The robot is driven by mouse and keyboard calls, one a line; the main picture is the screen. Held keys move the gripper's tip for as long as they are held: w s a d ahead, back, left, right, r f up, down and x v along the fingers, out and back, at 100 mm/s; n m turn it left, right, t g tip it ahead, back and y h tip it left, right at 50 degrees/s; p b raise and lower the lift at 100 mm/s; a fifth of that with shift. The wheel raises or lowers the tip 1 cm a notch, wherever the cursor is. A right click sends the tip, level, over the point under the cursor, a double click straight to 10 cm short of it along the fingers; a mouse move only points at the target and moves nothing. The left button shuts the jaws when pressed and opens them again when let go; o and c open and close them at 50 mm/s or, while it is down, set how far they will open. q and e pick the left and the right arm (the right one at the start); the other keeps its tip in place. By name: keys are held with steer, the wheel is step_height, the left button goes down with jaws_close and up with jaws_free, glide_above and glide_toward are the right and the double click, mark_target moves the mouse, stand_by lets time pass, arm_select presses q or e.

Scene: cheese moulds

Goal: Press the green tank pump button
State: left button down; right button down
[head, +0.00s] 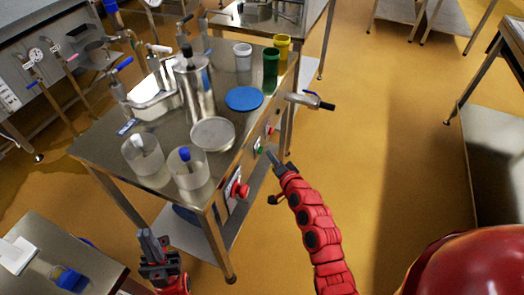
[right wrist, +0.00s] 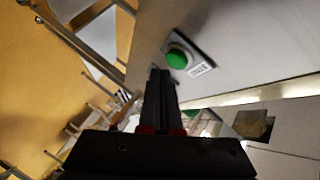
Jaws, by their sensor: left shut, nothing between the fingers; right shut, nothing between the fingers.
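The green pump button (head: 259,150) sits on the front panel of the steel table, between two red buttons. In the right wrist view the green button (right wrist: 177,59) has a pale surround and a small white label beside it. My right gripper (head: 272,156) is shut and empty, its tips close to the panel beside the green button. In the right wrist view the closed fingers (right wrist: 160,75) point just beside the button; I cannot tell whether they touch the panel. My left gripper (head: 148,240) is shut and empty, low in front of the table's left part.
The steel table (head: 95,140) holds clear beakers (head: 190,172), a metal cylinder (head: 195,90), a blue lid (head: 244,98) and cups. A red emergency-style button (head: 240,190) and a pipe outlet (head: 312,101) project from the front. The floor to the right (head: 390,150) is clear.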

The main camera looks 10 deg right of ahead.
steer(key=shift+w+a, duration=0.2)
steer(key=shift+a, duration=0.1)
steer(key=shift+w+a, duration=0.3)
steer(key=shift+a, duration=0.1)
stand_by(0.8)
stand_by(0.3)
steer(key=shift+s+d+b, duration=0.35)
steer(key=shift+s+d, duration=0.2)
steer(key=shift+d, duration=0.15)
